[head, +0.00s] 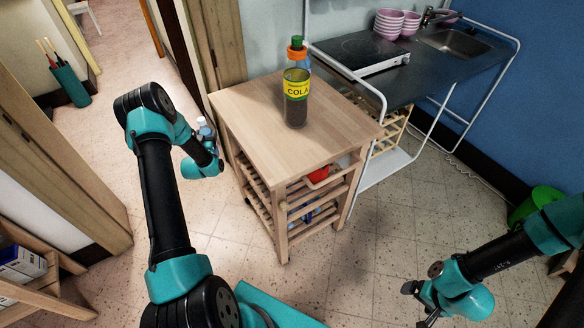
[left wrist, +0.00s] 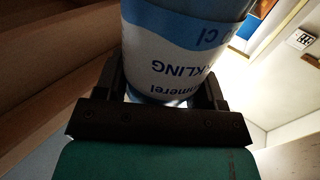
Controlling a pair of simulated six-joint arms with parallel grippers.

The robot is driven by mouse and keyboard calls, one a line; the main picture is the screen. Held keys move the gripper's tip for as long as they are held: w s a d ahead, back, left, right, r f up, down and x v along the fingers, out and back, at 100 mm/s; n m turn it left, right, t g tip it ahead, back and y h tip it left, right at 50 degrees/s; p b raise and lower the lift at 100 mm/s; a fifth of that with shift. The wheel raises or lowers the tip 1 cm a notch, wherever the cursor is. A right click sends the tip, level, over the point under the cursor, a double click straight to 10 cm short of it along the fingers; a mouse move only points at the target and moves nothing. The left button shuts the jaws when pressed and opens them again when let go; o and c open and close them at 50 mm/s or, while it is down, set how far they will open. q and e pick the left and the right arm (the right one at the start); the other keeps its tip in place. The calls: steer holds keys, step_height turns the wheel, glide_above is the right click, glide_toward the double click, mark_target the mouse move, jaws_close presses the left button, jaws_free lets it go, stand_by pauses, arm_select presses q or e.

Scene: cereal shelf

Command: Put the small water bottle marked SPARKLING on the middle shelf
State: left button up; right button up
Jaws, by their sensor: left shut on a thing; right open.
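The small water bottle (left wrist: 180,50) fills the top of the left wrist view. Its white and blue label shows upside-down letters ending in "KLING". My left gripper (left wrist: 163,92) is shut around it, one finger on each side. In the head view the bottle (head: 203,127) shows only as a small pale top at my left gripper (head: 212,150), left of the wooden trolley. A wooden shelf unit (head: 42,300) shows only in part at the lower left edge, so I cannot tell its middle level. My right gripper (head: 420,302) is open and empty at the lower right.
A cola bottle (head: 296,100) stands on the trolley top (head: 245,100), with orange-capped and green-capped bottles behind it. A red item (head: 319,173) lies inside the trolley. A blue and white box (head: 20,262) sits in the shelf unit. The floor between is clear.

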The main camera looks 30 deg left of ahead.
mark_target(217, 152)
arm_select(q)
steer(key=shift+m+t+h, duration=0.3)
steer(key=shift+m+h, duration=0.2)
steer(key=shift+h, duration=0.2)
steer(key=f, duration=0.6)
steer(key=shift+s+a+f, duration=0.15)
steer(key=shift+s+f, duration=0.25)
steer(key=d+f+h, duration=0.1)
steer(key=w+d+f+m+h, duration=0.1)
steer(key=d, duration=0.1)
steer(key=shift+w+f+t, duration=0.15)
steer(key=shift+f+t, duration=0.15)
steer(key=shift+f, duration=0.05)
steer(key=w+d+m+h, duration=0.1)
steer(key=d+m+h, duration=0.2)
steer(key=d, duration=0.7)
steer(key=w+d+f+m+g+h, duration=0.1)
steer(key=d+h, duration=0.4)
steer(key=d, duration=0.6)
steer(key=w+d+m+h, duration=0.2)
steer(key=d+m+h, duration=0.2)
steer(key=d, duration=0.7)
steer(key=shift+w+d+f+m+g+h, duration=0.3)
steer(key=shift+m+g+h, duration=0.1)
steer(key=shift+h, duration=0.1)
steer(key=shift+a, duration=0.1)
steer(key=shift+f, duration=1.55)
